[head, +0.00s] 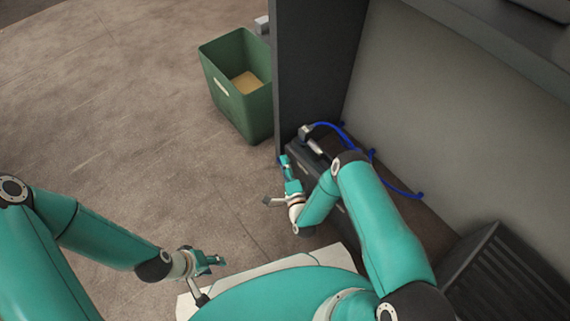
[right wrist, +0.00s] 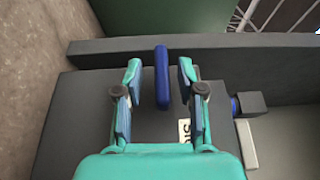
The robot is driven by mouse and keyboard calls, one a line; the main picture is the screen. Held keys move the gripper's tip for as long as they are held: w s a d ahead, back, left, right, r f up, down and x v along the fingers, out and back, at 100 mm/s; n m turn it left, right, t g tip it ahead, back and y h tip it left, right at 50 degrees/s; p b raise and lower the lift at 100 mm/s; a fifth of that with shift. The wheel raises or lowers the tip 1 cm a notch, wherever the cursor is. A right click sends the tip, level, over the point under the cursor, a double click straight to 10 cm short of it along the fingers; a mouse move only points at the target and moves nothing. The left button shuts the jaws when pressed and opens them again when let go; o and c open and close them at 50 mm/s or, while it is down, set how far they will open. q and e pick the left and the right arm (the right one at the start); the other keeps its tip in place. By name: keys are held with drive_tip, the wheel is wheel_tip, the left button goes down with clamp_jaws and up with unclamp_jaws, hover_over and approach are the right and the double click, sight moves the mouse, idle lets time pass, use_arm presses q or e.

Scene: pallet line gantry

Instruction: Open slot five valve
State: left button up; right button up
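In the right wrist view, a blue upright bar (right wrist: 161,76), which looks like the valve handle, stands on a dark grey housing (right wrist: 75,125). My right gripper (right wrist: 160,80) is open, with one finger on each side of the bar and a visible gap to both. In the head view my right gripper (head: 289,172) is beside the dark housing's left end. My left gripper (head: 210,262) is low over the floor, away from the housing; its opening is unclear.
A silver fitting with a blue hose (head: 340,128) lies behind the housing. A black ribbed box (head: 510,275) is at lower right. The floor at left is clear.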

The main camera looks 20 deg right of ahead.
drive_tip(key=o, duration=0.7)
wheel_tip(320, 180, up, 10)
drive_tip(key=shift+w+f, duration=0.1)
drive_tip(key=shift+f, duration=0.1)
drive_tip(key=shift+c, duration=0.2)
drive_tip(key=shift+r, duration=0.45)
drive_tip(key=shift+s+a+f, duration=0.35)
drive_tip(key=shift+s+f, duration=0.1)
drive_tip(key=shift+f, duration=0.25)
drive_tip(key=shift+a+r+p, duration=0.15)
drive_tip(key=shift+r+p, duration=0.4)
drive_tip(key=shift+p, duration=0.05)
drive_tip(key=shift+c, duration=0.5)
drive_tip(key=shift+s+a+r, duration=0.1)
drive_tip(key=shift+r, duration=0.2)
drive_tip(key=c, duration=0.5)
drive_tip(key=shift+s+a+r+g+p, duration=0.2)
drive_tip(key=shift+r+g+p, duration=0.15)
drive_tip(key=shift+p, duration=0.45)
drive_tip(key=shift+c, duration=0.3)
drive_tip(key=s+a+r+p, duration=0.1)
drive_tip(key=a+r+p, duration=0.2)
drive_tip(key=r+p, duration=0.4)
drive_tip(key=s+a+r+p, duration=0.1)
drive_tip(key=a+r+p, duration=0.2)
drive_tip(key=r+p, duration=0.5)
